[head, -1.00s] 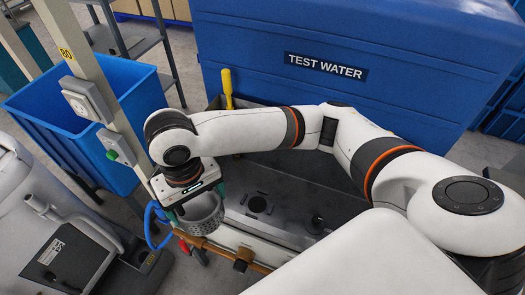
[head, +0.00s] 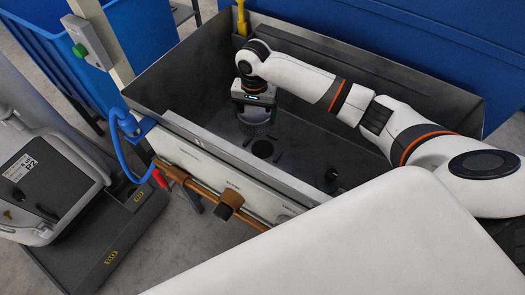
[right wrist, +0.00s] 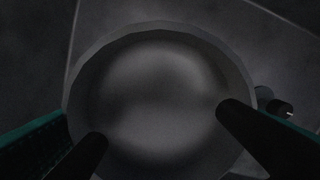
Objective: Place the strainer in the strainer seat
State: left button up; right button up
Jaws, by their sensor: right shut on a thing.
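My right gripper (head: 256,104) is shut on the grey strainer (head: 255,127) and holds it inside the metal basin, over the floor near the back wall. The strainer seat seems to be the dark round opening (head: 262,149) in the basin floor, just in front of the strainer and slightly right. The strainer is not in it; its height over the floor is hard to judge. In the right wrist view the strainer's round bowl (right wrist: 155,75) fills the middle, with a dark finger on each side. The seat cannot be made out there. My left gripper is not in view.
The basin's front wall (head: 215,165) carries brown pipework (head: 228,203) and a blue hose (head: 123,150). A small dark fitting (head: 332,176) stands on the basin floor to the right. A yellow-handled tool (head: 241,18) stands at the back corner.

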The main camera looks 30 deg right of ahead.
jog(key=d+f, duration=0.1)
jog(key=f, duration=0.1)
jog(key=f+m, duration=0.1)
jog(key=d+f+m, duration=0.1)
jog(key=f, duration=0.1)
jog(key=shift+w+d+f, duration=0.15)
jog(key=shift+d+f, duration=0.15)
notch_tip(320, 180, down, 9)
jog(key=b, duration=0.3)
jog(key=shift+f, duration=0.15)
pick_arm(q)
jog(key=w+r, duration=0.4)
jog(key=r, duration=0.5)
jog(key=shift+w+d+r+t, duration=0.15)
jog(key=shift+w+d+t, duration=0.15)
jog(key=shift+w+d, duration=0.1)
pick_arm(e)
jog(key=shift+f, duration=0.3)
jog(key=shift+f, duration=0.15)
jog(key=o, duration=0.8)
jog(key=shift+o, duration=0.5)
